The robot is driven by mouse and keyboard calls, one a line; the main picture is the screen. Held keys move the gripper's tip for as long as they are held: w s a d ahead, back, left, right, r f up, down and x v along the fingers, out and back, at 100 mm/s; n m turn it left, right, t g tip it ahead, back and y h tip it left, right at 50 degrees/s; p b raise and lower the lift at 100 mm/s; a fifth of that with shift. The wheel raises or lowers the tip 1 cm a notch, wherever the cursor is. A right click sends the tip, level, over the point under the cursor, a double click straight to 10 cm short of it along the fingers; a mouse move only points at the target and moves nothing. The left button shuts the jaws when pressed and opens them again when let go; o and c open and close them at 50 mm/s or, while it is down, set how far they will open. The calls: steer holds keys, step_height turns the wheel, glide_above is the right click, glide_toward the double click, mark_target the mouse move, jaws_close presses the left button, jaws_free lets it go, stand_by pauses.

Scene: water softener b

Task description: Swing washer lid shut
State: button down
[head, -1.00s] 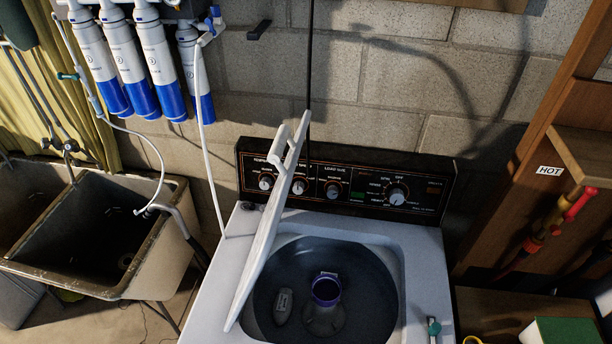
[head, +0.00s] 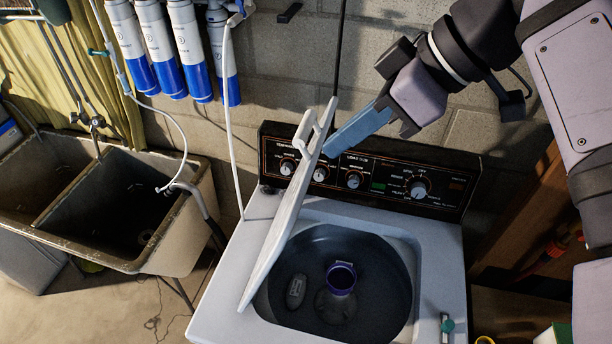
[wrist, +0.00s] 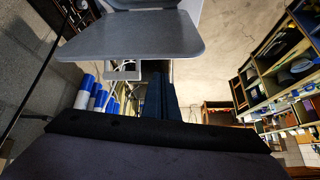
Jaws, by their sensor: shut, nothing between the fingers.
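The white washer lid (head: 284,215) stands raised on the left side of the tub opening, tilted to the right at its top. A white handle (head: 312,130) sticks out near its upper edge. The lid also shows as a grey panel across the top of the wrist view (wrist: 130,38). My gripper (head: 340,140) has blue fingers, shut and empty, just right of the lid's upper part. I cannot tell whether the fingertips touch the lid. The washer (head: 232,258) has an open tub with a purple-topped agitator (head: 340,280) inside.
The control panel (head: 450,187) with knobs stands behind the tub. A double sink (head: 180,250) is at left, with blue and white filter cylinders (head: 188,55) on the wall above. A wooden shelf (head: 525,225) stands at right.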

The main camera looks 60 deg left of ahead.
step_height(320, 180, up, 2)
steer(key=n, duration=0.2)
glide_above(300, 194)
steer(key=w+d, duration=0.1)
steer(key=d, duration=0.1)
steer(key=shift+g, duration=0.4)
steer(key=a+f, duration=0.1)
steer(key=f, duration=0.1)
steer(key=s+a+f+p, duration=0.1)
steer(key=f, duration=0.2)
steer(key=s+a+f, duration=0.1)
steer(key=f, duration=0.2)
steer(key=shift+f+p, duration=0.2)
steer(key=shift+p, duration=0.1)
steer(key=shift+w+d+f, duration=0.3)
steer(key=shift+w+d, duration=0.1)
steer(key=shift+d, duration=0.1)
steer(key=shift+w, duration=0.1)
